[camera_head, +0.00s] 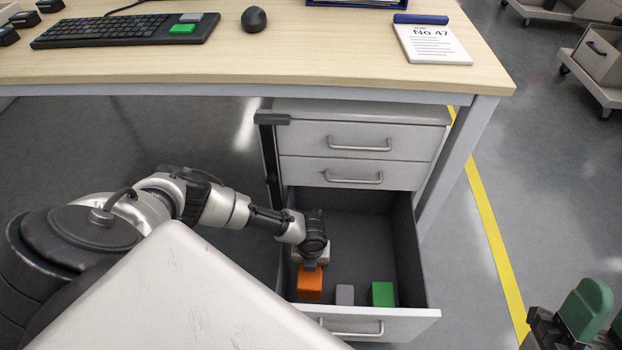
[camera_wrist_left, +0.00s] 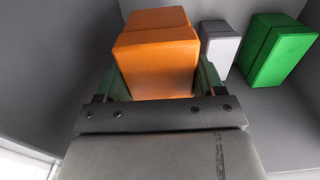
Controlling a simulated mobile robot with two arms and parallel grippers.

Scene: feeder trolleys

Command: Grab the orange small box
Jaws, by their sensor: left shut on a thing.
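The orange small box (camera_head: 310,284) is in the open bottom drawer (camera_head: 365,228) of the cabinet under the desk, at the drawer's left front. My left gripper (camera_head: 311,264) reaches down into the drawer and is shut on the orange box. In the left wrist view the orange box (camera_wrist_left: 158,55) sits between the two green-sided fingers of the left gripper (camera_wrist_left: 155,85). Whether the box touches the drawer floor is hard to tell. My right gripper (camera_head: 570,325) shows partly at the lower right corner, with a green fingertip; its opening is unclear.
A grey box (camera_head: 345,295) and a green box (camera_head: 383,294) lie to the right of the orange one in the drawer. The drawer walls stand close around the gripper. The desk top (camera_head: 320,62) overhangs the cabinet, with two closed drawers above.

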